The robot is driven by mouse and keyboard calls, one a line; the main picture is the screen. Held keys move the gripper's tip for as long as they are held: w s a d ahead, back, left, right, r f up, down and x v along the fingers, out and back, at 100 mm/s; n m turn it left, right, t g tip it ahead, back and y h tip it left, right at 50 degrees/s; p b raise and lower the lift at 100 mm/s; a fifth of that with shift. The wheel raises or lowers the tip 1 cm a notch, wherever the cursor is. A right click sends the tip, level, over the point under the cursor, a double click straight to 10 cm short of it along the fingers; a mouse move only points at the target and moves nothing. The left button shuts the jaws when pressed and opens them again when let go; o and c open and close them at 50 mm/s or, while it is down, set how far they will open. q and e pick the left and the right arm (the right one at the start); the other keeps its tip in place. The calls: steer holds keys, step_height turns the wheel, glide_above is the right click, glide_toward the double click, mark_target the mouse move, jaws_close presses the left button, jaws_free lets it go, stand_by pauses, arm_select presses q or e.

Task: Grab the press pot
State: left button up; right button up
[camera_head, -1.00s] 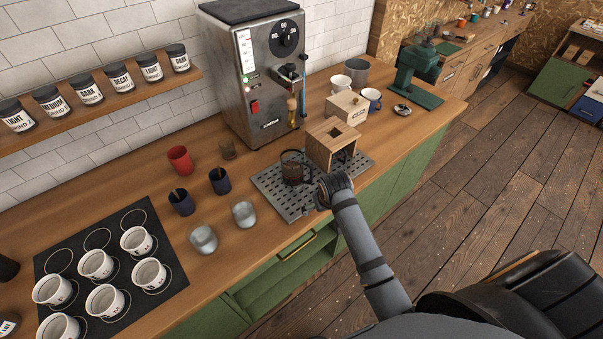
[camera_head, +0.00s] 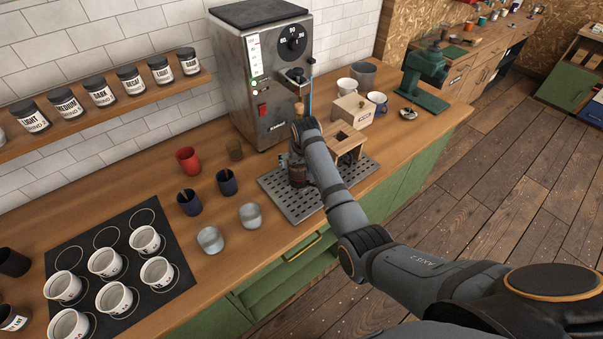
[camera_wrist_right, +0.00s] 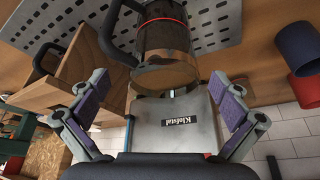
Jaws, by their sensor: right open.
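The press pot, a dark glass pot with a black handle, stands on the perforated drip tray (camera_head: 292,205) in front of the grey machine. In the head view my right arm partly covers the press pot (camera_head: 297,176). In the right wrist view the press pot (camera_wrist_right: 166,48) shows large at the top middle, with a red line around it and its black handle to the left. My right gripper (camera_wrist_right: 160,104) is open and empty, its fingers on either side of the pot in the picture and apart from it. My left gripper is not in view.
The wooden stand (camera_head: 344,138) is close beside the pot, and the machine (camera_head: 262,85) rises behind it. Glass cups (camera_head: 250,214), dark blue cups and a red cup (camera_head: 188,160) stand left of the tray. A black mat with several white cups is further left.

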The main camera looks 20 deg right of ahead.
steer(key=x, duration=0.4)
steer(key=p+x, duration=0.1)
steer(key=x, duration=0.1)
steer(key=shift+s+a+f, duration=0.2)
steer(key=shift+a+f, duration=0.05)
steer(key=shift+f, duration=0.1)
steer(key=shift+s, duration=0.25)
steer(key=c, duration=1.7)
steer(key=shift+a, duration=0.1)
steer(key=shift+c, duration=0.5)
steer(key=shift+r, duration=0.1)
